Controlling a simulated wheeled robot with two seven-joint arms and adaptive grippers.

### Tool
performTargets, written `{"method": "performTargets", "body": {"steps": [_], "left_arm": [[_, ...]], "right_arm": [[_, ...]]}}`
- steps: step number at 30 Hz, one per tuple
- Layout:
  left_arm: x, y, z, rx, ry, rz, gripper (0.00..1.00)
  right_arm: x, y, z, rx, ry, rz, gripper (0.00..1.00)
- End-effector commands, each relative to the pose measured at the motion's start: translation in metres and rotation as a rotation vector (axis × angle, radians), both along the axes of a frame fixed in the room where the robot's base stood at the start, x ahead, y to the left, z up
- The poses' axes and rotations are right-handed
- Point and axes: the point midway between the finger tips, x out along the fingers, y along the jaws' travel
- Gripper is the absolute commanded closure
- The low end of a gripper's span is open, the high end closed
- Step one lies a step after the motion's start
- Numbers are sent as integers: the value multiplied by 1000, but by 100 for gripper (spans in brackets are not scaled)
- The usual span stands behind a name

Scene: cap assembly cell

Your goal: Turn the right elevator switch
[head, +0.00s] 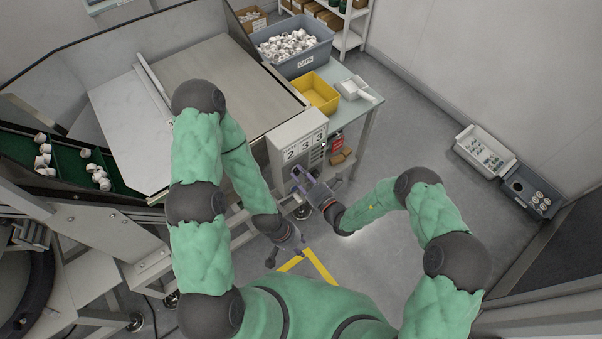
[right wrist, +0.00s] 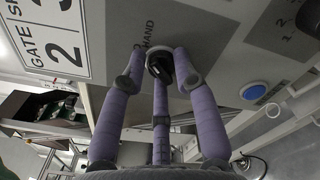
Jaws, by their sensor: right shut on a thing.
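A grey control box (head: 297,143) with number signs stands at the front of the machine. In the right wrist view a black rotary switch (right wrist: 158,66) sits on its grey panel, with the word HAND beside it. My right gripper (head: 303,180) is at this panel, its purple fingers shut on the switch; they partly hide the knob and its labels. Another black switch (right wrist: 311,18), with a 1 and a 2 beside it, is at the upper right edge of that view, apart from the fingers. My left gripper (head: 287,252) hangs lower, over the floor, empty with fingers apart.
A blue button (right wrist: 253,92) is on the panel to the right of the fingers. A table (head: 343,110) with a yellow bin (head: 316,94) and a grey caps bin (head: 291,48) stands behind the box. Yellow floor tape (head: 318,265) lies below the left gripper.

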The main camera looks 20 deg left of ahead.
Motion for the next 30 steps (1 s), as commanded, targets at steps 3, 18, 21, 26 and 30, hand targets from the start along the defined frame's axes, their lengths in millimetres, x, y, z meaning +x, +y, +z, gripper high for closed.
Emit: {"method": "performTargets", "body": {"steps": [3,18,21,26,30], "left_arm": [[0,0,1,0,0,0,60],[0,0,2,0,0,0,60],[0,0,2,0,0,0,60],[0,0,1,0,0,0,60],[0,0,1,0,0,0,60]], "right_arm": [[5,-2,4,20,12,-8,100],[6,-2,4,33,27,-9,100],[6,-2,4,33,27,-9,51],[4,-1,2,31,32,-6,48],[3,-1,1,31,33,-5,48]]}}
